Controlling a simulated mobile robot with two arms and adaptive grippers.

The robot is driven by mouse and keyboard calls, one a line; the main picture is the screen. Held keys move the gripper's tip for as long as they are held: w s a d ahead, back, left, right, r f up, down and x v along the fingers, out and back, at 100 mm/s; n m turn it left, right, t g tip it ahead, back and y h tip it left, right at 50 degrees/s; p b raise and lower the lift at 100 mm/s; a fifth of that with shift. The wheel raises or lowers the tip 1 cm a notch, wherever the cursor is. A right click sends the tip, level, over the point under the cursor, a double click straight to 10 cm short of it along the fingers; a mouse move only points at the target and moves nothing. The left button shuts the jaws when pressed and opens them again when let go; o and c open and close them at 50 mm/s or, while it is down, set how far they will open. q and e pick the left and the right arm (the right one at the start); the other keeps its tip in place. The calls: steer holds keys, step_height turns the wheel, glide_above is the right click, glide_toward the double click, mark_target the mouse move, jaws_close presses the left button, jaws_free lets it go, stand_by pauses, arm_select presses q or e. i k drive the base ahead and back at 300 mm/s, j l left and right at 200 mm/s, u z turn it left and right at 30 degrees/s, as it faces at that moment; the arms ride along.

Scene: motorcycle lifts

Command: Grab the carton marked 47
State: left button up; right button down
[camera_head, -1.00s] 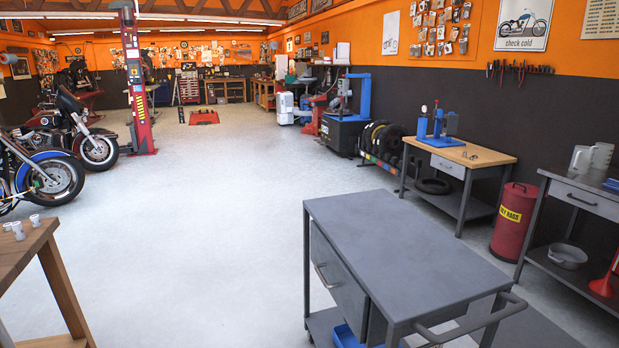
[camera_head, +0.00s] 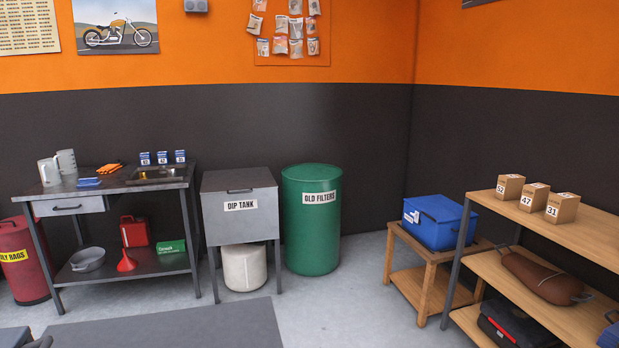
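The carton marked 47 (camera_head: 534,197) is a small brown box on the top shelf of the wooden rack at the right. It stands between two similar cartons, one marked 52 (camera_head: 510,188) on its left and one marked 31 (camera_head: 562,207) on its right. Its numbered face shows and nothing covers it. Neither of my grippers shows in the head view, so I cannot see their state.
The wooden rack (camera_head: 589,224) stands at the right with a brown bag (camera_head: 540,277) on its middle shelf. A low wooden stand (camera_head: 432,257) with a blue box (camera_head: 438,221) is beside it. A green drum (camera_head: 312,225) stands farther left. Grey floor (camera_head: 350,305) is open in front.

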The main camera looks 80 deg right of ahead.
mark_target(534, 196)
steer(key=z, duration=3.95)
steer(key=i+j+z, duration=0.2)
steer(key=i, duration=0.3)
